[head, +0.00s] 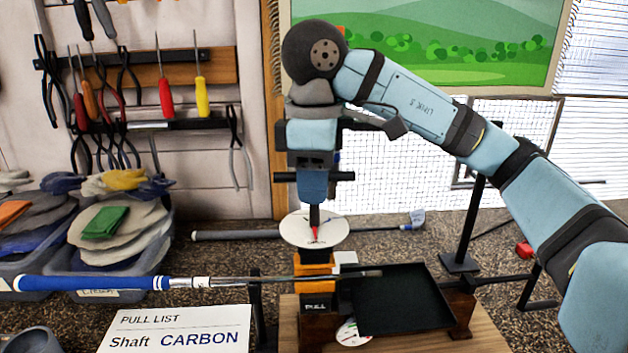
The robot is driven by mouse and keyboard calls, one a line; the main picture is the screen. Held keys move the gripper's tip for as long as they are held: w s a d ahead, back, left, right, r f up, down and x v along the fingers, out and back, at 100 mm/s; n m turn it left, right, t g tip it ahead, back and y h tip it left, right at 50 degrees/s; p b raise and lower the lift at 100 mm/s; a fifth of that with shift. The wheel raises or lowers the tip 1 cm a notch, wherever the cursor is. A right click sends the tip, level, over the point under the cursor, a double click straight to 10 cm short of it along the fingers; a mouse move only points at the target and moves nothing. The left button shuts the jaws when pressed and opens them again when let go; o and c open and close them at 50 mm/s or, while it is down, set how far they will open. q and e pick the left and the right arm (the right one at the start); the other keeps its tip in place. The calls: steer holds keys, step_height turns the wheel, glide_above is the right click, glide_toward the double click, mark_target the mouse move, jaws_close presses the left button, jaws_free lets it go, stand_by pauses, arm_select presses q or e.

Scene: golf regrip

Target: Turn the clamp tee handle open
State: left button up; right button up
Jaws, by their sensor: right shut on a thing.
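The clamp (317,258) is a black and orange block on a wooden base, with a round white dial plate (294,231) above it. The tee handle is mostly hidden by my gripper; a red pointer (314,234) shows just below the fingers, over the dial. My right gripper (314,222) points straight down at the dial centre and is shut on the tee handle. A golf club with a blue grip (90,283) and steel shaft lies across, its shaft passing at the clamp. My left gripper is not in view.
A black tray (400,305) sits right of the clamp. A pull list card (180,330) reads "Shaft CARBON". Bins of gloves (110,262) stand at the left. A black stand (460,262) rises on the right. Another club (235,235) lies behind. Tools hang on the wall.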

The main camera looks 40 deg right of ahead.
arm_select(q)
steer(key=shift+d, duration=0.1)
arm_select(e)
steer(key=shift+r, duration=0.1)
stand_by(0.4)
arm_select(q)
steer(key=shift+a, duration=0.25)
arm_select(e)
steer(key=o, duration=0.9)
steer(key=shift+o, duration=0.2)
arm_select(q)
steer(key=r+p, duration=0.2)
steer(key=p, duration=0.1)
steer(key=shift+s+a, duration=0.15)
arm_select(e)
step_height(320, 180, up, 14)
steer(key=shift+w, duration=0.15)
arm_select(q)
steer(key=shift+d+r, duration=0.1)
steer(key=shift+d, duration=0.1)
arm_select(e)
steer(key=shift+d, duration=0.1)
